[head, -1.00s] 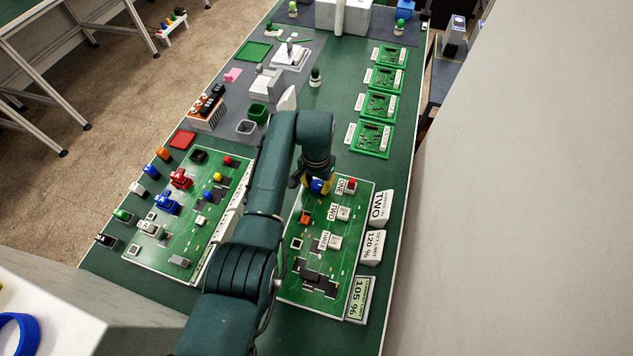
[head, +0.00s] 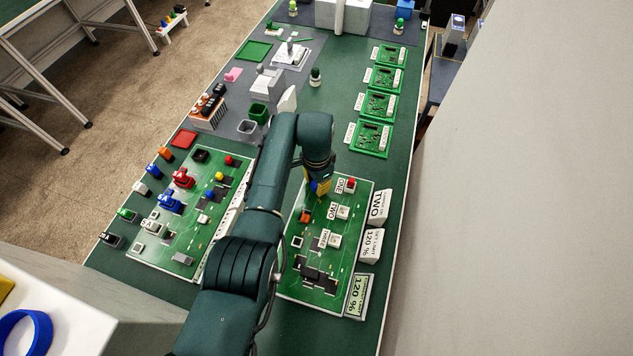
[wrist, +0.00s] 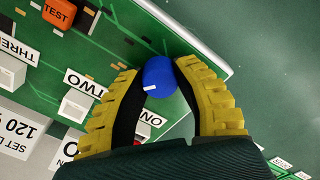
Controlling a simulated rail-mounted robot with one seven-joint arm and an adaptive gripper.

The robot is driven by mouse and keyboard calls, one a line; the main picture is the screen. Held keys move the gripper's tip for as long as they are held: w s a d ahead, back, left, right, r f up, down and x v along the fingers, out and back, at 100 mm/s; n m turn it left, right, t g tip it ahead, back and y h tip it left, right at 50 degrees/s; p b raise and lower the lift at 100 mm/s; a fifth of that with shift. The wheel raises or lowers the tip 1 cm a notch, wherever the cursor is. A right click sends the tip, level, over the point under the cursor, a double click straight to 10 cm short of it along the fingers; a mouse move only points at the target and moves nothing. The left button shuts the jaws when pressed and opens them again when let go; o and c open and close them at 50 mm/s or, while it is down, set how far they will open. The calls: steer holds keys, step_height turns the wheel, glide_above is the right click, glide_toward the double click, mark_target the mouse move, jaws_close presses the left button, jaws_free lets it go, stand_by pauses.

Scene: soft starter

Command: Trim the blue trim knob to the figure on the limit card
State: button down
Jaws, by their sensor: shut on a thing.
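The blue trim knob (wrist: 158,77) is on the green board at right in the head view. My gripper (wrist: 157,72) is shut on it, with yellow fingers on both sides. The knob's white pointer line faces left in the wrist view. In the head view my gripper (head: 319,187) covers most of the knob. The limit card (head: 371,246) reads "SET LIMIT 120 %" and stands at the board's right edge.
The same board (head: 330,200) carries an orange TEST button (wrist: 60,12), a red button (head: 350,184) and white switches labelled ONE, TWO and THREE. A second board (head: 190,232) lies left of my arm.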

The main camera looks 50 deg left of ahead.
steer(key=shift+f, duration=0.1)
steer(key=c, duration=0.7)
jaws_free()
steer(key=shift+r, duration=0.2)
step_height(320, 180, up, 12)
steer(key=shift+f, duration=0.2)
step_height(320, 180, down, 12)
steer(key=shift+r, duration=0.1)
